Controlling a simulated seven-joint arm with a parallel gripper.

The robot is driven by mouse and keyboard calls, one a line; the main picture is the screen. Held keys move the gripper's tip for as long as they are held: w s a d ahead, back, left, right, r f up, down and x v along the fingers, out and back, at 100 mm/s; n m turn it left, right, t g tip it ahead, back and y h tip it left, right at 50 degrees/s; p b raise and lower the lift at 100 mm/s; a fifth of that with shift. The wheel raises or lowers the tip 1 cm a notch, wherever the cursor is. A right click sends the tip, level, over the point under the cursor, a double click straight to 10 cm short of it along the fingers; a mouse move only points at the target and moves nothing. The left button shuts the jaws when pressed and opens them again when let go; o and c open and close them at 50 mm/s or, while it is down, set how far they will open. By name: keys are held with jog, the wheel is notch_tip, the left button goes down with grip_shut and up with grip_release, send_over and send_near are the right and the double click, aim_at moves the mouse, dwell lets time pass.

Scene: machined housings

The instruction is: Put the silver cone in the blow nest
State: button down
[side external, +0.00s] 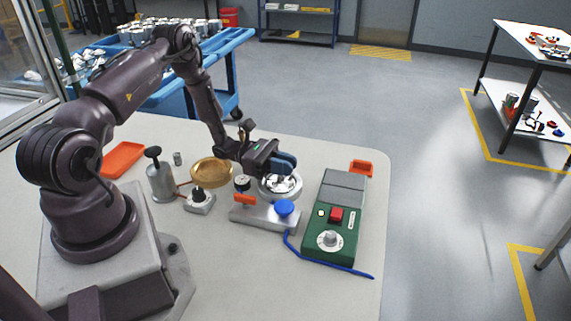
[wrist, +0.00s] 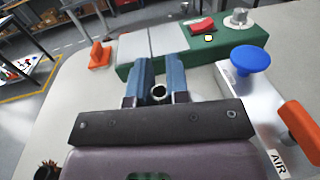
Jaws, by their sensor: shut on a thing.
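My gripper (side external: 285,163) reaches over the blow nest (side external: 292,194), a round silver cup on a grey base. Its blue fingers (wrist: 158,88) are closed on the silver cone (wrist: 160,93). In the wrist view only a round end of the cone with a dark opening shows between the fingertips. In the side view the fingers are just above or at the nest's mouth, and shiny metal shows inside it. I cannot tell whether the cone touches the nest. The nest's base carries a blue knob (side external: 284,207) and an orange lever (side external: 245,199).
A green control box (side external: 335,220) with a red button stands right of the nest, with a blue hose in front. A gold dish (side external: 211,171), a small knobbed box (side external: 199,201) and a plunger can (side external: 160,180) stand left. Orange trays (side external: 123,159) lie at the table's edges.

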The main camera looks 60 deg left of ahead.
jog(key=shift+f, duration=0.1)
jog(key=c, duration=1.1)
grip_release()
